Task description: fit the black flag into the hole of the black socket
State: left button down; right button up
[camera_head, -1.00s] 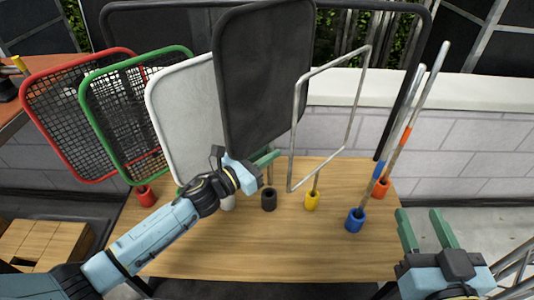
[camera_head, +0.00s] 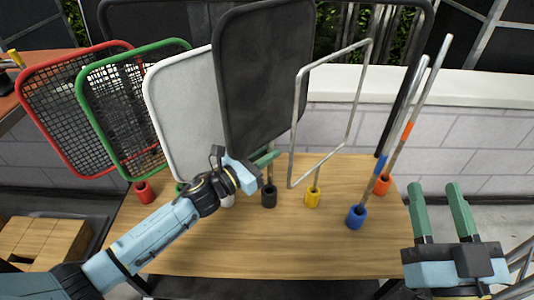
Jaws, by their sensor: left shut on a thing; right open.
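The black flag (camera_head: 265,75) stands upright, a dark panel in a black frame on a thin grey pole. My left gripper (camera_head: 266,160) is shut on the pole of the black flag, just below the panel. The black socket (camera_head: 269,198) stands on the wooden table below this gripper. The pole's lower end shows at the mouth of the socket, in line with it; I cannot tell whether it is inside the hole. My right gripper (camera_head: 437,190) is open and empty, off the table's right side, its green fingers pointing up.
Red (camera_head: 70,110), green (camera_head: 125,115) and white (camera_head: 185,110) flags stand to the left. An open wire frame stands in the yellow socket (camera_head: 313,198). Poles stand in the blue (camera_head: 356,217) and orange (camera_head: 382,185) sockets. The table's front (camera_head: 270,250) is clear.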

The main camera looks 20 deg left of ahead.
jog(key=shift+s+r, duration=0.1)
jog(key=shift+r, duration=0.05)
dwell(0.4)
jog(key=shift+s+r+t+b, duration=0.25)
jog(key=shift+r+t+b, duration=0.25)
jog(key=shift+t, duration=0.2)
jog(key=shift+s+d+r+t+y+b, duration=0.15)
jog(key=shift+s+r+t+y+b, duration=0.2)
jog(key=shift+s+r+t+b, duration=0.5)
jog(key=shift+s+d+r+t+y+b, duration=0.15)
jog(key=shift+s+r+t+y+b, duration=0.3)
jog(key=shift+t, duration=0.7)
jog(key=shift+s+r, duration=0.1)
jog(key=shift+s+r+t, duration=0.15)
jog(key=shift+r+t, duration=0.15)
jog(key=shift+s+d, duration=0.1)
jog(key=shift+s, duration=0.1)
